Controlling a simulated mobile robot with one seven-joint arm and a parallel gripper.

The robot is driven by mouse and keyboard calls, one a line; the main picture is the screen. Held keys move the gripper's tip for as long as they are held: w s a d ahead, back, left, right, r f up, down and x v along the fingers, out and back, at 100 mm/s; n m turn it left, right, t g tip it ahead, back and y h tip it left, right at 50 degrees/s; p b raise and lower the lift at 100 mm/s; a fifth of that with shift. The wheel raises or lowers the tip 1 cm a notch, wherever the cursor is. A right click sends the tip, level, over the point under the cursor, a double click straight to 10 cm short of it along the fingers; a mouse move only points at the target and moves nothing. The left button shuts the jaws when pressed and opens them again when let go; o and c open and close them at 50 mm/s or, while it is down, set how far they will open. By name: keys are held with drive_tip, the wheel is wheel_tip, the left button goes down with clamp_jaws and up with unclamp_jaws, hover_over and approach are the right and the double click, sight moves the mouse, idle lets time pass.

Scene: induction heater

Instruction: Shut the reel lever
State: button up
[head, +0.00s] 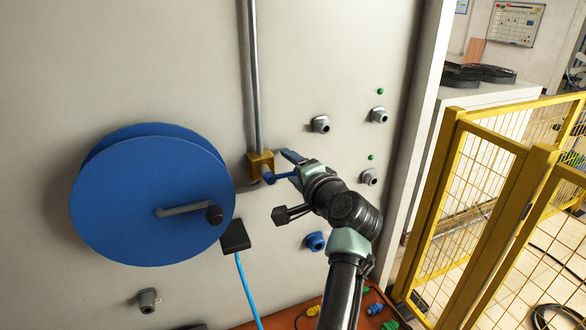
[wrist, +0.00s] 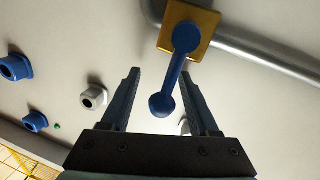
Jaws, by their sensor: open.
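The blue reel lever (wrist: 172,80) sticks out from a brass valve block (wrist: 198,20) on the wall pipe. In the head view the brass block (head: 260,165) is just right of the big blue reel (head: 150,195), and the blue lever (head: 279,176) points right toward my gripper. My gripper (head: 292,165) is open at the lever. In the wrist view the two dark fingers of my gripper (wrist: 158,82) stand on either side of the lever, with its rounded end between them, nearer the right finger. I cannot tell whether either finger touches it.
A grey pipe (head: 255,75) runs up the pale wall from the block. The reel has a crank handle (head: 190,209). Grey wall fittings (head: 320,124) and a blue one (head: 315,241) stick out nearby. A yellow fence (head: 440,210) stands at the right.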

drive_tip(key=shift+s, duration=0.1)
drive_tip(key=b+v, duration=0.4)
drive_tip(key=v, duration=0.9)
